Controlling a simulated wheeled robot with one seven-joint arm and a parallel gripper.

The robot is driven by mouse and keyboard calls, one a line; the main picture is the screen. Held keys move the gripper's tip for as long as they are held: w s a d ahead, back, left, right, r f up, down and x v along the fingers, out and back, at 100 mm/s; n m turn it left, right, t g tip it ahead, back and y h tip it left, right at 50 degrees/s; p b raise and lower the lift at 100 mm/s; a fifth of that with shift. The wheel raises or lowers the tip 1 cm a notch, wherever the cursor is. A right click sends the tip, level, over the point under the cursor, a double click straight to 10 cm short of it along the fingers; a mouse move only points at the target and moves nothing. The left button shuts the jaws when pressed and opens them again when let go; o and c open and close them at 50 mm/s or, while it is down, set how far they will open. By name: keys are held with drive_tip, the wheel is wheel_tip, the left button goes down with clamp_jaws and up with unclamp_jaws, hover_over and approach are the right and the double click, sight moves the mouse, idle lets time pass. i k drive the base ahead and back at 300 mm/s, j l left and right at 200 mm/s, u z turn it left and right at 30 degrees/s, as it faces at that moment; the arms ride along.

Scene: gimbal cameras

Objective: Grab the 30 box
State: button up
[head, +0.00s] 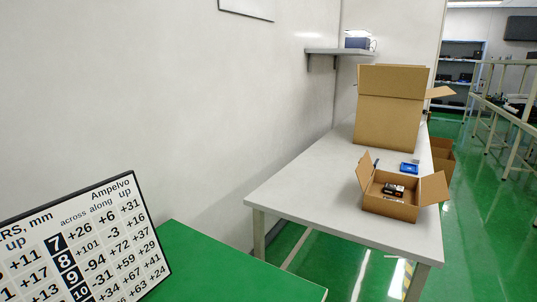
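No label reading 30 is legible on any box, so I cannot tell which one is the 30 box. A small open cardboard box (388,207) with its flaps spread sits on the near part of the white table, with a small black item (394,190) inside. A large cardboard box (389,122) stands behind it on the same table, a flap sticking out to the right. A small blue object (409,168) lies between them. My gripper is not in view.
The white table (310,205) has clear room on its left. A green surface (205,268) is in front, with a number board (120,240) at left. Another cardboard box (441,155) stands beyond the table.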

sight(398, 190)
drive_tip(key=i+l+u, duration=0.1)
drive_tip(key=i+l, duration=0.2)
drive_tip(key=l, duration=0.3)
drive_tip(key=i+l+u, duration=0.1)
drive_tip(key=i+l, duration=0.15)
drive_tip(key=l, duration=0.35)
drive_tip(key=i+l+u, duration=0.15)
drive_tip(key=l, duration=0.45)
drive_tip(key=i+l+u, duration=0.1)
drive_tip(key=i+l, duration=0.25)
drive_tip(key=l, duration=0.3)
drive_tip(key=i+l+u, duration=0.1)
drive_tip(key=l, duration=0.6)
drive_tip(key=i+l+u, duration=0.1)
drive_tip(key=i+l, duration=0.15)
drive_tip(key=l, duration=0.4)
drive_tip(key=i+l+u, duration=0.1)
drive_tip(key=l, duration=0.6)
drive_tip(key=i+l+u, duration=0.15)
drive_tip(key=l, duration=0.6)
